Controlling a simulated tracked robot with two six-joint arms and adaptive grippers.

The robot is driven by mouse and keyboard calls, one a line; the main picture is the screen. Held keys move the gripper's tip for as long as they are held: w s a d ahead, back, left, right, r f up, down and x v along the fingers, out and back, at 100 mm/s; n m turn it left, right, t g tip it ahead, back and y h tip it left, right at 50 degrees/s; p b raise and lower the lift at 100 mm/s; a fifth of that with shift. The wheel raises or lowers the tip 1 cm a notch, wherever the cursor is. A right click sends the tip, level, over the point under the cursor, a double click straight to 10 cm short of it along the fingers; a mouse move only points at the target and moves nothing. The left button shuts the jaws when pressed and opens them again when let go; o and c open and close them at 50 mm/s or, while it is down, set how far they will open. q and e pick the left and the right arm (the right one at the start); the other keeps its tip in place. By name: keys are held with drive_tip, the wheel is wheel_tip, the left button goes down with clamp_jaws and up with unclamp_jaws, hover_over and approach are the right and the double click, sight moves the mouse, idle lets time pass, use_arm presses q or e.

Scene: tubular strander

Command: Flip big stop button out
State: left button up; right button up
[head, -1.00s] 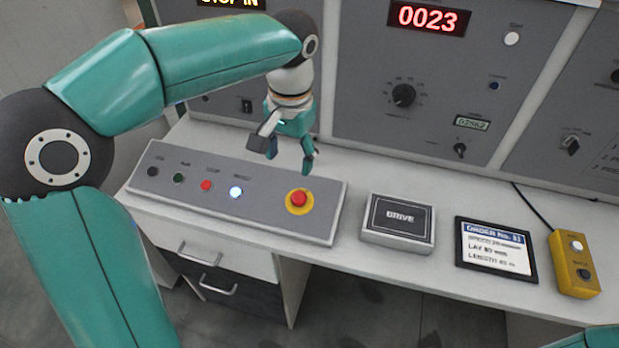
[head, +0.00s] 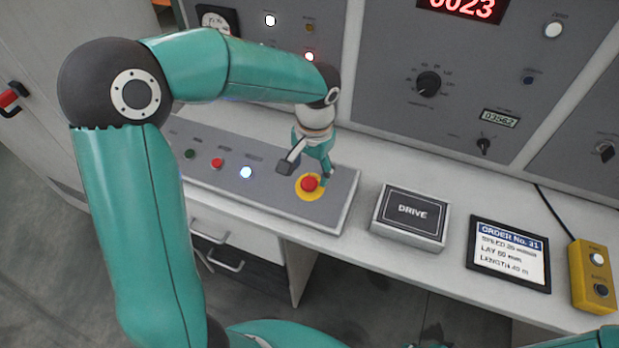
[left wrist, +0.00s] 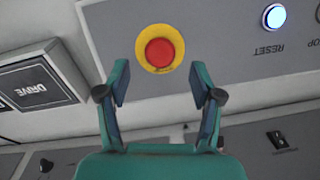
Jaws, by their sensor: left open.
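The big stop button (head: 309,183) is a red mushroom head on a yellow round plate, at the right end of the grey sloped button panel (head: 335,208). My left gripper (head: 305,176) is open and empty, just above and behind the button in the head view. In the left wrist view the red button (left wrist: 160,53) lies ahead of the two spread fingertips (left wrist: 160,78), roughly centred between them. The fingers do not visibly touch it. My right gripper is not in view.
Small buttons sit left on the panel, among them a lit white reset button (head: 246,172) and a red one (head: 217,163). A DRIVE box (head: 410,214), an order tablet (head: 508,254) and a yellow two-button box (head: 593,274) lie to the right. Cabinets stand behind.

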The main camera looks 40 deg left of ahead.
sight(309, 182)
use_arm(q)
drive_tip(key=shift+a+f, duration=0.1)
drive_tip(key=shift+f, duration=2.1)
